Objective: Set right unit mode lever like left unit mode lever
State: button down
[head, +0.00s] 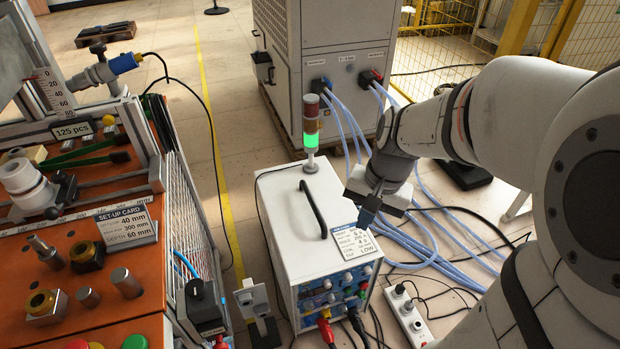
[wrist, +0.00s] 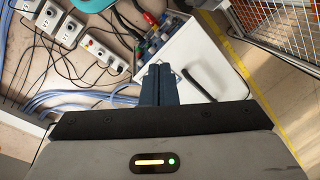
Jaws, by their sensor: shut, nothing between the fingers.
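A white heater unit (head: 285,215) with a black top handle stands at the middle of the head view. Its blue front panel (head: 335,290) carries several small knobs and coloured connectors, too small to tell a mode lever among them. Its position, and that of any other unit's lever, cannot be read. My gripper (head: 368,216) is shut and empty above the unit's right edge, near the printed card (head: 354,243). In the wrist view the dark fingers (wrist: 160,80) are together.
A signal tower (head: 311,130), lit green, stands behind the unit. A large cabinet (head: 330,60) with blue hoses is at the back. A orange workbench (head: 80,290) with fittings fills the left. A power strip (head: 408,312) and loose cables lie on the floor at right.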

jog(key=w+f+m+y+b, duration=0.1)
jog(key=w+f+m+b, duration=0.2)
jog(key=f, duration=0.6)
jog(key=w+f+m+g+y+b, duration=0.1)
jog(key=w+f+m+b, duration=0.2)
jog(key=f, duration=0.7)
jog(key=w+f+m+g+y+b, duration=0.1)
jog(key=w+f+m+b, duration=0.2)
jog(key=f+b, duration=0.3)
notch_tip(320, 180, down, 4)
jog(key=shift+w+a+r+y, duration=0.15)
jog(key=shift+w+a+y, duration=0.05)
jog(key=shift+w+y, duration=0.15)
jog(key=b, duration=0.5)
send_near(308, 291)
notch_tip(308, 291, down, 5)
jog(key=d, duration=0.1)
jog(key=a, duration=0.1)
jog(key=a+f+b, duration=0.1)
jog(key=shift+s+a+f, duration=0.2)
jog(key=shift+s+a, duration=0.1)
jog(key=shift+s, duration=0.1)
